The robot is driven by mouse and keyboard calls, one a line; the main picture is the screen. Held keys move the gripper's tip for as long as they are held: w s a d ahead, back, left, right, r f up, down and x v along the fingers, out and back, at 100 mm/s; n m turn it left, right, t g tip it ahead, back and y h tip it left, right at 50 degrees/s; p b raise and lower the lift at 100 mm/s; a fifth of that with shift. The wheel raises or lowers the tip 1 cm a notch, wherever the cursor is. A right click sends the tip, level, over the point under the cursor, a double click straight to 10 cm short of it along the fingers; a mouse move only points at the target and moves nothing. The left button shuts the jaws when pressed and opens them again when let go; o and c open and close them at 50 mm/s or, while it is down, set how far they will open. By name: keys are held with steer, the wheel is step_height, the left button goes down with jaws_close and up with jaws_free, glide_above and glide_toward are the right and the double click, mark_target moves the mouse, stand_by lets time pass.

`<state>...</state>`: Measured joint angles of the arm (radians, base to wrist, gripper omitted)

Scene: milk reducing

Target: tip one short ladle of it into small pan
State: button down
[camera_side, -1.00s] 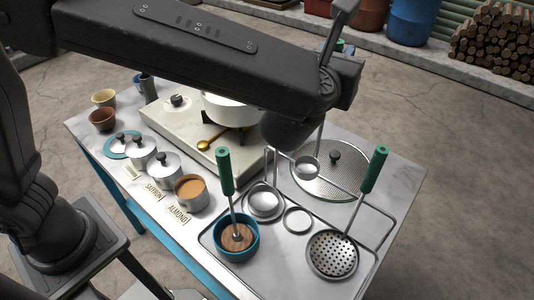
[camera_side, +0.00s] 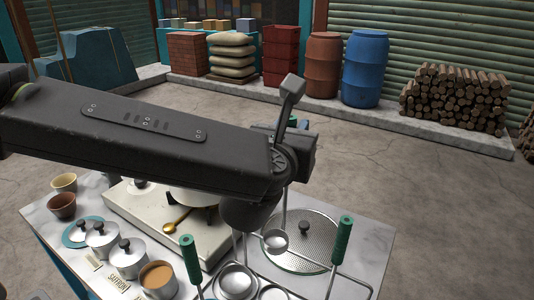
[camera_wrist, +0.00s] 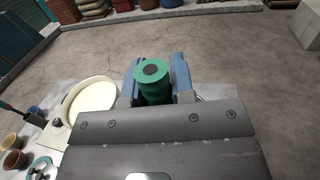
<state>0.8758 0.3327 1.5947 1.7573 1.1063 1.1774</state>
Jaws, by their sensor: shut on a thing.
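My gripper (camera_wrist: 156,82) is shut on a green ladle handle (camera_wrist: 152,72), seen end-on between the blue jaws in the wrist view. In the side view my arm hides most of the grip. I cannot tell whether the bowl holds liquid. A white pan (camera_wrist: 90,104) with a pale, creamy inside shows left of the jaws in the wrist view. In the side view this pan (camera_side: 190,201) is partly behind my arm on the stove. I cannot make out a separate small pan.
The perforated lid (camera_side: 302,252) lies on the right of the counter.

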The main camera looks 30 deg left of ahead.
step_height(320, 180, up, 4)
steer(key=s+a+n+g+y, duration=0.4)
steer(key=s+a+y, duration=0.25)
steer(key=a, duration=0.65)
steer(key=s+a+n+g+y, duration=0.3)
steer(key=s+a+n+y, duration=0.3)
steer(key=a, duration=0.8)
step_height(320, 180, down, 23)
steer(key=s+m, duration=0.1)
steer(key=shift+s+a+r+g+h, duration=0.15)
steer(key=shift+s+g+h, duration=0.15)
steer(key=shift+s+h, duration=0.15)
step_height(320, 180, up, 8)
stand_by(1.0)
steer(key=shift+s+a, duration=0.1)
steer(key=shift+s, duration=0.05)
